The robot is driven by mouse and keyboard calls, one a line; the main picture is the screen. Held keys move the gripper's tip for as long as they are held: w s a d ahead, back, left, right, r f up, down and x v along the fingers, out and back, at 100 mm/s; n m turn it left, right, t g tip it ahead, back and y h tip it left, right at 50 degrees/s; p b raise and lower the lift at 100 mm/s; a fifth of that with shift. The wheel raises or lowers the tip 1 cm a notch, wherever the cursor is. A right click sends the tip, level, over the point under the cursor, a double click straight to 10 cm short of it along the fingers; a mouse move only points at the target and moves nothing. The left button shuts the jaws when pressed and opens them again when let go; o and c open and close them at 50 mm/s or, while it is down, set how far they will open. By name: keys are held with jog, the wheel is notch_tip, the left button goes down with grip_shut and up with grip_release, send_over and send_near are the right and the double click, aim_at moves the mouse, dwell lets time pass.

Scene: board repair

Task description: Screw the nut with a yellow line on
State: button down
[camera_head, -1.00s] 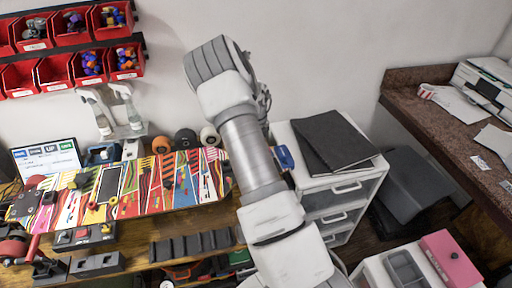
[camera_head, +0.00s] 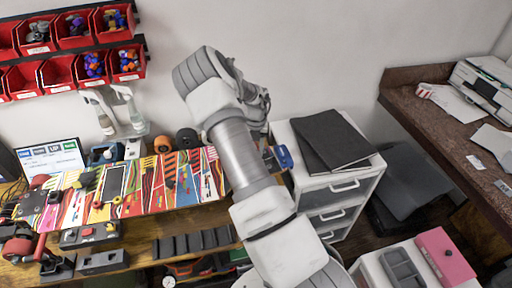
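A long board (camera_head: 150,197) with multicoloured stripes lies on the wooden bench at left, with several small dark, red and orange parts on it. I cannot make out a nut with a yellow line at this size. My arm rises from the bottom centre and bends over near the top, crossing in front of the board's right end. My gripper is not in view; the arm's far end is turned away behind its own links. Whether it holds anything is hidden.
Red bins (camera_head: 56,74) hang on the wall at upper left, some holding purple, orange and grey parts. A dark slotted rack (camera_head: 195,243) sits below the board. A white drawer unit (camera_head: 345,186) with black folders stands right of my arm. Spray bottles (camera_head: 133,110) stand behind the board.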

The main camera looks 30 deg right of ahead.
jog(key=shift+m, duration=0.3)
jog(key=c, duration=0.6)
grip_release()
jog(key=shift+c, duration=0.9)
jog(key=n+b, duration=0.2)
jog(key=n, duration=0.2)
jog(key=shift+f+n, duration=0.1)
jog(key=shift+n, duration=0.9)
